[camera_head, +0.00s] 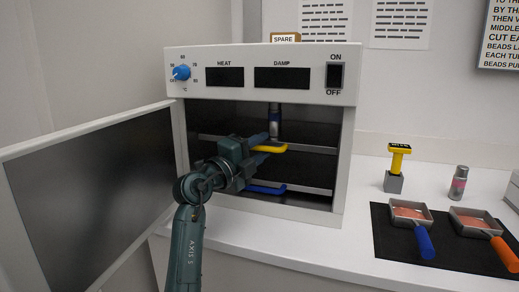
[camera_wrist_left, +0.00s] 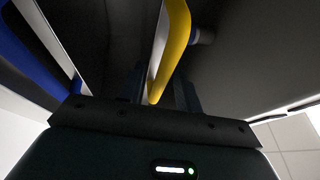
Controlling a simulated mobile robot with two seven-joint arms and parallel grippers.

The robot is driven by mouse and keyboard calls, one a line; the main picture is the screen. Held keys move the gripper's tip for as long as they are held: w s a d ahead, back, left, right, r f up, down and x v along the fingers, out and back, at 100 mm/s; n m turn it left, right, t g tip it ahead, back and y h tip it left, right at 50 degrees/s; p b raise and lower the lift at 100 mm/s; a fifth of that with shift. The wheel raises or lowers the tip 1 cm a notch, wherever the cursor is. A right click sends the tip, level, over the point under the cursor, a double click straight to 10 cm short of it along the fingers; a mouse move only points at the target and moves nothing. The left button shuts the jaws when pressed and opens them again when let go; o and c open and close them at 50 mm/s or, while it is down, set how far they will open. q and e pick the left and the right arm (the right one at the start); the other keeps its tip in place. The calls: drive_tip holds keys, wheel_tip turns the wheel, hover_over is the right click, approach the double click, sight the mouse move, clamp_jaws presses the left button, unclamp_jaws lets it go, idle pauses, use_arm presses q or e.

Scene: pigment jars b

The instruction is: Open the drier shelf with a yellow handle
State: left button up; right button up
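The white drier (camera_head: 350,105) stands on the counter with its door (camera_head: 90,190) swung open to the left. Inside are two shelf levels. The upper shelf has a yellow handle (camera_head: 270,148); the lower one has a blue handle (camera_head: 265,189). My left gripper (camera_head: 262,147) is at the drier's opening, with its fingers apart, one above and one below the yellow handle. In the left wrist view, the yellow handle (camera_wrist_left: 174,45) lies between the two fingers, with a gap on at least one side. The blue handle (camera_wrist_left: 30,62) shows at the left there. My right gripper is not in view.
A grey-capped jar (camera_head: 275,121) stands inside the drier at the upper level. On the counter to the right are a yellow-handled stamp (camera_head: 397,166), a jar (camera_head: 458,184), and blue-handled (camera_head: 424,241) and orange-handled (camera_head: 504,252) pans on a black mat (camera_head: 392,250).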

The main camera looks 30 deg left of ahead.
use_arm(q)
clamp_jaws()
idle(0.3)
idle(0.3)
